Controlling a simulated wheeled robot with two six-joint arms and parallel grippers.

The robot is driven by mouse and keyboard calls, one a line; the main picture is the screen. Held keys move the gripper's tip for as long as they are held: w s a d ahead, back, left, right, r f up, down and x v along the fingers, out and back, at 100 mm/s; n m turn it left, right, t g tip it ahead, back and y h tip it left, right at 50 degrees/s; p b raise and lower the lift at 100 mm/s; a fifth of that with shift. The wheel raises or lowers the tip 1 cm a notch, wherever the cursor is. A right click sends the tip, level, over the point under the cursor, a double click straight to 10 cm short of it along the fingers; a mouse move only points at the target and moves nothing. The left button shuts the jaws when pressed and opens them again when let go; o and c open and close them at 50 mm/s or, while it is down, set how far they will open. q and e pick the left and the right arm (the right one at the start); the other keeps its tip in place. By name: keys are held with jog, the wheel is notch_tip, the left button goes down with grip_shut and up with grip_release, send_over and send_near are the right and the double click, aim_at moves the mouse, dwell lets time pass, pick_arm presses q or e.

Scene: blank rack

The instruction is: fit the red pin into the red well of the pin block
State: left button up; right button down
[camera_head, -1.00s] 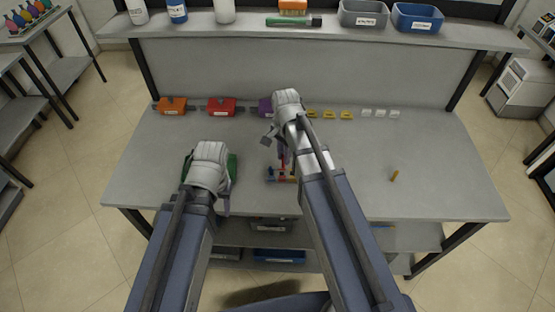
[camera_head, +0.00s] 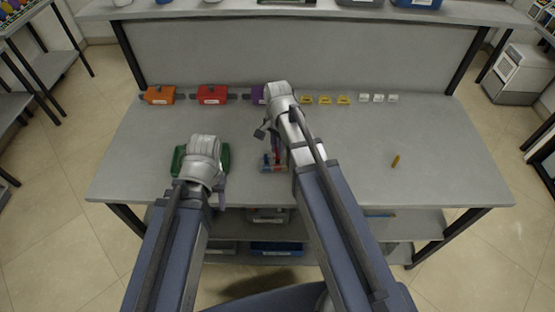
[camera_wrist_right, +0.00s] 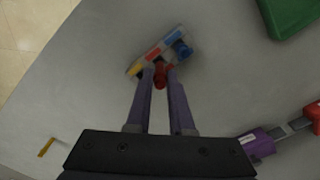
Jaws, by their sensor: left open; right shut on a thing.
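The pin block (camera_wrist_right: 146,63) sits on the table, with yellow, red and blue parts in the right wrist view. A blue pin (camera_wrist_right: 183,49) stands at its blue end. It also shows small in the head view (camera_head: 266,169). My right gripper (camera_wrist_right: 161,72) is shut on the red pin (camera_wrist_right: 160,80), whose end is at or just above the block's near edge; I cannot tell whether it touches. My left gripper (camera_head: 222,192) is open and empty, left of the block, its fingers partly hidden by its wrist.
A green object (camera_head: 179,159) lies beside my left wrist. An orange-yellow pin (camera_head: 396,161) is on the right of the table. The table's right side is mostly clear.

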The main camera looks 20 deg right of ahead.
aim_at(278, 160)
jog(key=shift+f+b, duration=1.8)
jog(key=shift+b, duration=0.05)
jog(key=shift+f, duration=0.2)
jog(key=c, duration=0.8)
grip_release()
jog(key=shift+r, duration=0.2)
notch_tip(278, 160, up, 12)
jog(key=p, duration=1.2)
jog(key=s+a+n+h, duration=0.1)
jog(key=s+a+n, duration=0.9)
jog(key=s+n, duration=0.4)
jog(key=shift+s+a+n, duration=0.2)
jog(key=shift+a+n, duration=0.05)
jog(key=shift+n, duration=0.35)
